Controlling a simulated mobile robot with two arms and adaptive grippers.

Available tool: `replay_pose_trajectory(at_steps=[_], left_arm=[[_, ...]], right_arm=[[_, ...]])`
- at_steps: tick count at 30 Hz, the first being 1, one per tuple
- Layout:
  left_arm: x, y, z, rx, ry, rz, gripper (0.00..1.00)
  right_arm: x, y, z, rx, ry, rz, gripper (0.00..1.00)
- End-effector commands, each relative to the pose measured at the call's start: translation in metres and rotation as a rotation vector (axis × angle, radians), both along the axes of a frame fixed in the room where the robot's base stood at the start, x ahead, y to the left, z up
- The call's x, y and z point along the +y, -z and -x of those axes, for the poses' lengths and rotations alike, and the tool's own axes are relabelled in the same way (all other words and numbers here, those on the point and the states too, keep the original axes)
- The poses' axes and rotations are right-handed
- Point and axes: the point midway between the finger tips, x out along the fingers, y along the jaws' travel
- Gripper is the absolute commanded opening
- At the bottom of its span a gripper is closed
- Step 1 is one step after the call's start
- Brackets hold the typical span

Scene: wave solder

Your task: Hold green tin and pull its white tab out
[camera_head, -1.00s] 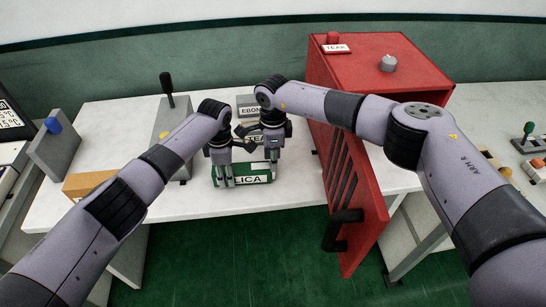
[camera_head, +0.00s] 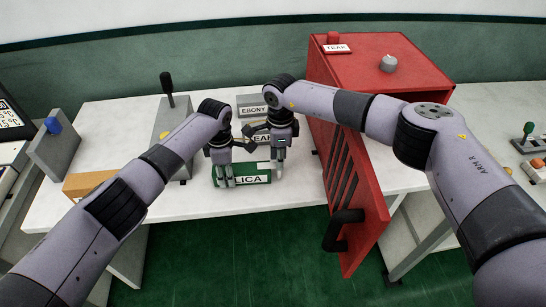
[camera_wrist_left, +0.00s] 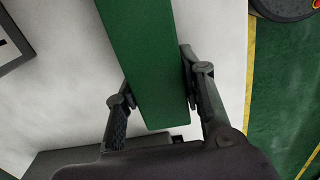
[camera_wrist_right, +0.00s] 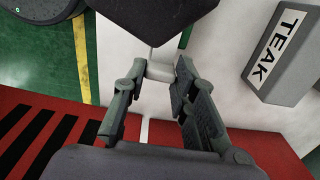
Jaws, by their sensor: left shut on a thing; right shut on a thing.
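The green tin (camera_head: 252,180) lies on the white table, its white label partly hidden and reading "LICA". My left gripper (camera_head: 230,181) is shut across the tin's left part. In the left wrist view its fingers (camera_wrist_left: 155,98) press both long sides of the tin (camera_wrist_left: 146,60). My right gripper (camera_head: 278,172) is just past the tin's right end. In the right wrist view its fingers (camera_wrist_right: 158,75) are shut on the white tab (camera_wrist_right: 160,68). The tab's inner end is partly hidden, so I cannot tell whether it still touches the tin.
Grey blocks labelled "EBONY" (camera_head: 252,111) and "TEAK" (camera_wrist_right: 285,55) lie behind the tin. A red cabinet (camera_head: 385,50) with an open slatted door (camera_head: 355,185) stands at right. A lever box (camera_head: 165,130) and orange block (camera_head: 88,184) are at left. The table front is clear.

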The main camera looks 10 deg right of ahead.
Motion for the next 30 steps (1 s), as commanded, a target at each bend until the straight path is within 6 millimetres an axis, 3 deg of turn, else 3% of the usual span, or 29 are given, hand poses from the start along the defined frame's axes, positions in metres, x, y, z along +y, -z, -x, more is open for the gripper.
replay_pose_trajectory(at_steps=[1,4,14,15,24,30], left_arm=[[0.002,0.002,0.0,0.001,-0.002,-0.003,0.0],[0.003,0.002,0.0,0.001,-0.002,-0.004,0.0],[0.005,0.002,0.0,0.003,-0.004,-0.007,0.0],[0.005,0.002,0.0,0.003,-0.004,-0.008,0.0],[0.004,0.002,0.0,0.003,-0.003,-0.008,0.0],[0.004,0.002,0.001,0.003,-0.002,-0.007,0.0]], right_arm=[[-0.014,0.0,0.0,0.0,0.005,0.004,0.0],[-0.028,0.0,0.001,0.0,0.006,0.004,0.0],[-0.033,0.0,0.001,0.0,0.004,0.005,0.0],[-0.033,0.0,0.001,0.0,0.004,0.005,0.27],[-0.032,0.0,0.002,-0.001,0.003,0.003,0.47],[-0.031,0.0,0.002,-0.001,0.002,0.003,0.47]])
